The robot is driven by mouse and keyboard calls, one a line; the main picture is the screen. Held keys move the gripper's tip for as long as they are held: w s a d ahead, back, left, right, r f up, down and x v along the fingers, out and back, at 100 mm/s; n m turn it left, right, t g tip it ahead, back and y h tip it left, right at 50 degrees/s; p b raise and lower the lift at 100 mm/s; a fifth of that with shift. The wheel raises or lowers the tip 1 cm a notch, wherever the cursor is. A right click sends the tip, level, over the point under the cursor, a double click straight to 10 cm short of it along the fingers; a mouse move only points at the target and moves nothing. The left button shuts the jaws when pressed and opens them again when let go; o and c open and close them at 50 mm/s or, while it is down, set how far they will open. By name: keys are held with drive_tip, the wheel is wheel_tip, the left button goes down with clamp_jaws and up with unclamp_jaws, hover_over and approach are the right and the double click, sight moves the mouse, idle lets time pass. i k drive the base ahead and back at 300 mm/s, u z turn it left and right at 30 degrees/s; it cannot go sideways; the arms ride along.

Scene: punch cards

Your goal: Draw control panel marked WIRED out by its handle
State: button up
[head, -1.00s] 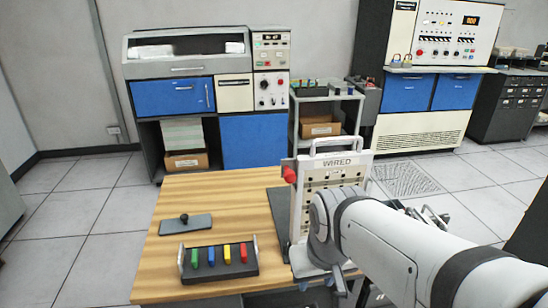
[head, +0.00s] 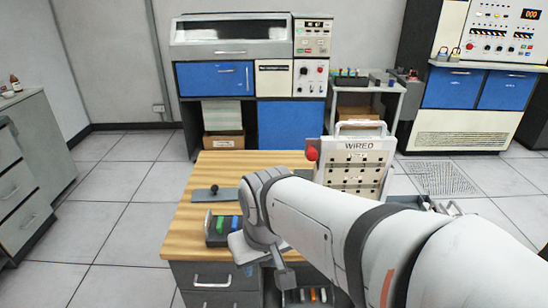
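The control panel marked WIRED (head: 356,172) stands upright on the right side of the wooden table in the head view. Its light handle (head: 360,124) arches over the top edge. A red knob (head: 312,152) sticks out at its upper left. My arm crosses in front of the panel's lower left. The end of my arm (head: 262,235) is over the table's front edge, left of the panel and apart from the handle. My gripper's fingers are not clearly seen, so I cannot tell whether they are open or shut.
The wooden table (head: 235,165) holds a grey plate with a black knob (head: 214,191) and a tray of coloured pieces (head: 217,228), partly hidden by my arm. Grey drawers (head: 210,283) are below. A cart (head: 392,95) stands behind the panel. Grey cabinets (head: 30,165) stand at left.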

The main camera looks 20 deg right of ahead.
sight(358, 166)
drive_tip(key=u, duration=0.15)
drive_tip(key=k, duration=0.9)
drive_tip(key=z, duration=0.9)
drive_tip(key=i, duration=1)
drive_tip(key=z, duration=0.05)
